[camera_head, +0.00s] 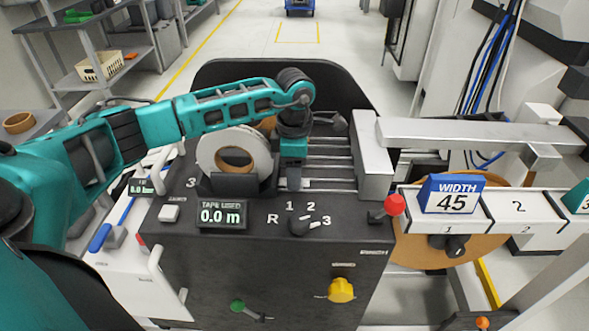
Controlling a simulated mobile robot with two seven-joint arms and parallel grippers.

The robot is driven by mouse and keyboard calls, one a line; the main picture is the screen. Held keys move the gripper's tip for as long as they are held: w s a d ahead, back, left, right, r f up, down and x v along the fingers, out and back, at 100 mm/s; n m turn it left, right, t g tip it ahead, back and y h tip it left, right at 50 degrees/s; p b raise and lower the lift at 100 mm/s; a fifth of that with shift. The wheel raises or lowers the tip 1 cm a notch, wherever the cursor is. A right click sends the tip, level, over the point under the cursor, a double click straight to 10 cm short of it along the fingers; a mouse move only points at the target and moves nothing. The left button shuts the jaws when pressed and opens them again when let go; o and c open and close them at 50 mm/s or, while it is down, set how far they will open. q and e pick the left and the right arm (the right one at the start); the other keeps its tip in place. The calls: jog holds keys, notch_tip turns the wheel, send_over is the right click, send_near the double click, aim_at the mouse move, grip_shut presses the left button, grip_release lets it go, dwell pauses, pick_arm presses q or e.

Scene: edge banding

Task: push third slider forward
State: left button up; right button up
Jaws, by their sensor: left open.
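My left arm reaches in from the left, and its gripper (293,182) points down at the left end of a set of parallel silver rails (330,168) on the dark machine top. The fingertips are close to the rails, beside a small pale block at the nearest rail; I cannot tell whether they touch it. No single slider is clearly marked as the third, and the gripper and wrist hide part of the rails. The left gripper is open, with nothing seen held in it. My right gripper is not in view.
A white tape roll (234,152) stands just left of the gripper. In front are a tape display (222,214), a selector knob (300,225) and a yellow knob (341,290). A silver block (371,160) and a red-topped lever (393,204) stand to the right, near the WIDTH 45 sign (452,194).

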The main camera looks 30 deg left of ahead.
pick_arm(q)
jog(key=shift+c, duration=0.4)
grip_shut()
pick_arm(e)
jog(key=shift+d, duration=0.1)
